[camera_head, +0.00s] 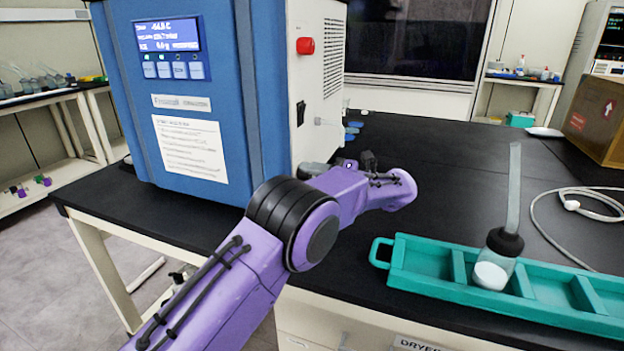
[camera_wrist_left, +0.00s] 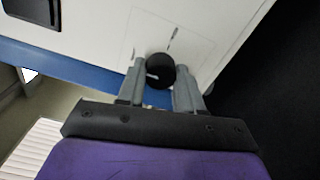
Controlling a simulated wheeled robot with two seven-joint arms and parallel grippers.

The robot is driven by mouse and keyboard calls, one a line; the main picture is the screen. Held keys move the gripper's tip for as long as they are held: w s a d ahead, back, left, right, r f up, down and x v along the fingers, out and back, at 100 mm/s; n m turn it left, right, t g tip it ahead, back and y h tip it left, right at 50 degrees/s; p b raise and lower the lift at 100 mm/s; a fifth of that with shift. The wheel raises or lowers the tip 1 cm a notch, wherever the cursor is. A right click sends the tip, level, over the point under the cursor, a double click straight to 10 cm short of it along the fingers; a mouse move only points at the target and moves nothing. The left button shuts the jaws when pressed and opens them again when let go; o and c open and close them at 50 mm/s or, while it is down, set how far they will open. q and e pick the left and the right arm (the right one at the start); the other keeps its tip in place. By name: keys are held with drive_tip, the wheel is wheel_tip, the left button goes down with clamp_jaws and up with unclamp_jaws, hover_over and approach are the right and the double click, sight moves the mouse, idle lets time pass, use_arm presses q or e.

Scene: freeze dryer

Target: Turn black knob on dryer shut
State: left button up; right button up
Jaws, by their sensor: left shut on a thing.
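The blue and white freeze dryer (camera_head: 215,100) stands on the black bench at the upper left of the head view. Its white side panel (camera_wrist_left: 100,30) fills the top of the left wrist view. The black knob (camera_wrist_left: 159,70) sits on that panel, between the two grey fingers of my left gripper (camera_wrist_left: 160,84). The fingers are shut on the knob, one on each side. In the head view my purple left arm reaches to the dryer's lower right side and hides the knob. My right gripper is in neither view.
A teal tray (camera_head: 420,276) lies on the bench at right, holding a flask (camera_head: 492,272) with a black collar and an upright tube. A red knob (camera_head: 306,46) and a black switch (camera_head: 301,112) are on the dryer's side. The bench (camera_head: 440,160) behind the arm is mostly clear.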

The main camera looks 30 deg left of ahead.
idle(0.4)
use_arm(q)
drive_tip(key=o, duration=1)
drive_tip(key=shift+o, duration=0.2)
drive_tip(key=shift+d, duration=0.1)
drive_tip(key=p+v, duration=0.1)
drive_tip(key=v, duration=0.9)
drive_tip(key=shift+d, duration=0.25)
